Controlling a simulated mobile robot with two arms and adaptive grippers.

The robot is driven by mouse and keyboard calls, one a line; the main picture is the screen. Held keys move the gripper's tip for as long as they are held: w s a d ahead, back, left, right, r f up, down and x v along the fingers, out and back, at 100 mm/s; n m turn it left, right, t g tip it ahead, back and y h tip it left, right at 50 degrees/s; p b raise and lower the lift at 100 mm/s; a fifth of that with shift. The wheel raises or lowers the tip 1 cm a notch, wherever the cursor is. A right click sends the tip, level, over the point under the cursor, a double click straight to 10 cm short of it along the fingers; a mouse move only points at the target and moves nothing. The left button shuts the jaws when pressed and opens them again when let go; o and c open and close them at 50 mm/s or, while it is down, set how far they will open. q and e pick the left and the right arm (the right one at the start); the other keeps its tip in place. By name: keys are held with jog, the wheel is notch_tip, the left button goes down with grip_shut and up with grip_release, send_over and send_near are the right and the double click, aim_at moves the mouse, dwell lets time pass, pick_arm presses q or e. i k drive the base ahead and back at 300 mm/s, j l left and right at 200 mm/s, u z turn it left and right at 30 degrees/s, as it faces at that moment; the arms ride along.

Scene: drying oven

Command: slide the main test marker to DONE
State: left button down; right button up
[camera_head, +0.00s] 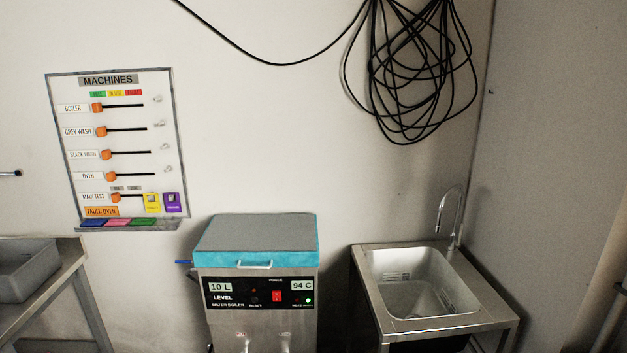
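The MACHINES board (125,148) hangs on the wall at the left, with labelled rows that each have an orange marker on a black slot. The main test marker (116,198) is an orange knob at the left part of its short slot in the lowest row, right of the MAIN TEST label (93,197). Small labels (126,188) sit above that slot, too small to read. A yellow card (152,203) and a purple card (171,202) are at the slot's right. Neither of my grippers shows in the head view.
A water boiler (262,290) with a blue-edged lid stands below and right of the board. A metal sink (425,285) is further right. A steel table (72,258) with a grey tub (25,270) is at the left. Black cable (410,70) hangs above.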

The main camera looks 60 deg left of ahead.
aim_at(116, 197)
jog(key=j+u, duration=0.15)
jog(key=u, duration=0.3)
jog(key=j+u, duration=0.2)
jog(key=u, duration=0.2)
jog(key=j+u, duration=0.15)
jog(key=u, duration=0.3)
jog(key=k+j, duration=0.05)
